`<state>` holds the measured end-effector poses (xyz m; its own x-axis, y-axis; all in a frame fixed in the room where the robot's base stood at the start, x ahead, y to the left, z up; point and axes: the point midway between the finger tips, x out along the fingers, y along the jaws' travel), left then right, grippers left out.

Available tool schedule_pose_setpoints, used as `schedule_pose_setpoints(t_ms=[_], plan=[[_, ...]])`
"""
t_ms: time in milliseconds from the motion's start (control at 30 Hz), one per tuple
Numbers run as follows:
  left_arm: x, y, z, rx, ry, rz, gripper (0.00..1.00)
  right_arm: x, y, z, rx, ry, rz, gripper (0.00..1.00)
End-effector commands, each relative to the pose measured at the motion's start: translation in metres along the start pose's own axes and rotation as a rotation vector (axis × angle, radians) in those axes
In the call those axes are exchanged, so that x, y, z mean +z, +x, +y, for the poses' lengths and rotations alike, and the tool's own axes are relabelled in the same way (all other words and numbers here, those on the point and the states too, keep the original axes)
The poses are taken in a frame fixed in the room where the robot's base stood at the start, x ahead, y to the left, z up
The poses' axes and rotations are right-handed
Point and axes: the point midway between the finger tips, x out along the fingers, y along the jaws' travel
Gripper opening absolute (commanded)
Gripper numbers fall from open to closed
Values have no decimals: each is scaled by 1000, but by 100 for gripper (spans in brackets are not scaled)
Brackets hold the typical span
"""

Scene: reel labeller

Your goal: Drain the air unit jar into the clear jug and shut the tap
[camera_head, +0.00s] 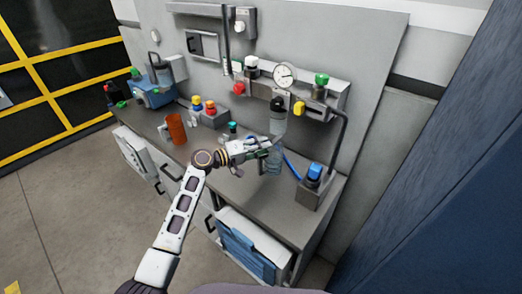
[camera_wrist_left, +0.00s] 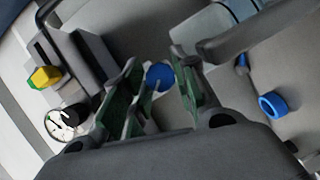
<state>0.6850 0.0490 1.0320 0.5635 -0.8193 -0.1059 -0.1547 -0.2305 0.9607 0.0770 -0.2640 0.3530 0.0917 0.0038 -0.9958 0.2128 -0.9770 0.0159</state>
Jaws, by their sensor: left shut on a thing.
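The air unit jar (camera_head: 278,118), dark and smoky, hangs under the wall-mounted air unit in the head view. The clear jug (camera_head: 272,164) stands on the bench below it, pale and see-through. My left gripper (camera_head: 264,149) is just under the jar, at the height of the jug's top. In the left wrist view my left gripper (camera_wrist_left: 162,85) is shut on a small round blue knob (camera_wrist_left: 160,76), which looks like the tap. The jug's level and the tap's turn cannot be read. My right gripper is not in view.
A gauge (camera_head: 285,75) and a yellow knob (camera_head: 299,108) sit close by on the unit. A box with a blue button (camera_head: 313,174) and a grey pipe (camera_head: 341,132) stand to the right. An orange cup (camera_head: 176,129) stands on the bench (camera_head: 205,150) at left.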

Motion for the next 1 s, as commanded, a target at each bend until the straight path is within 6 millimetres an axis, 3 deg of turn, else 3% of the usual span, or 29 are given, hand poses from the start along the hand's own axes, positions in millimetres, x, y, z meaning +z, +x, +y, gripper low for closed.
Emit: schedule_pose_setpoints(t_ms=[667,700,867,1000], plan=[[-2,0,0,39,-92,4,5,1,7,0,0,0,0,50],[-2,0,0,38,-92,4,30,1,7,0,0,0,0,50],[-1,0,0,38,-91,3,50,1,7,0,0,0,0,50],[-1,0,0,38,-91,2,50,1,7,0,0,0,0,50]])
